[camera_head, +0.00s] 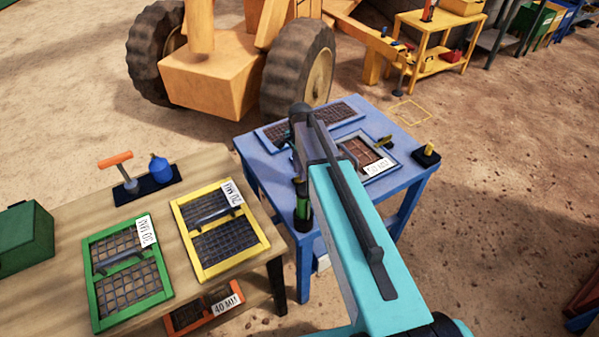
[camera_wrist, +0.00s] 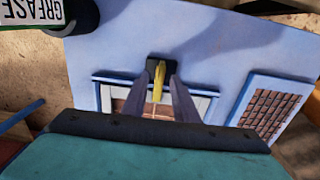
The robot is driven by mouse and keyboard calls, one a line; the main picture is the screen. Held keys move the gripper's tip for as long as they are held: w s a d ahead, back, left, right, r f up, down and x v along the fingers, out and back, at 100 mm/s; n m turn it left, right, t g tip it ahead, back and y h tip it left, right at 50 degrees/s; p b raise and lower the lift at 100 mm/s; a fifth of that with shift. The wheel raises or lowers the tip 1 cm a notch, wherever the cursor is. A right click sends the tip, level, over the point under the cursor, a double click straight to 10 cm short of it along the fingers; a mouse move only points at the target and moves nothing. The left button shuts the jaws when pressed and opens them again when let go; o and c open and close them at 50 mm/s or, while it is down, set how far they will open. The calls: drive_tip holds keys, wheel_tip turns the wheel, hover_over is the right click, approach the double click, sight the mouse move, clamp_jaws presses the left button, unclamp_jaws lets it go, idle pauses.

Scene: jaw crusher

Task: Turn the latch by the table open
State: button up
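In the wrist view a yellow latch lever (camera_wrist: 158,82) on a small black base (camera_wrist: 160,65) stands at the edge of a framed screen on the blue table (camera_head: 425,170). My gripper (camera_wrist: 157,90) is open, with its two dark fingers on either side of the lever. Narrow gaps show between lever and fingers; contact is not clear. Another yellow-and-dark latch (camera_head: 383,141) shows at the other side of the framed screen (camera_head: 365,150).
A green grease bottle (camera_head: 302,205) stands at the blue table's near left corner. A black block with a yellow knob (camera_head: 428,153) is at its right corner. A wooden table (camera_head: 190,285) with green (camera_head: 128,272) and yellow (camera_head: 220,228) screens is at left. Open ground lies right.

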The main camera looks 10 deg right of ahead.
drive_tip(key=shift+f, duration=1.05)
clamp_jaws()
drive_tip(key=shift+a, duration=0.2)
drive_tip(key=shift+d, duration=0.1)
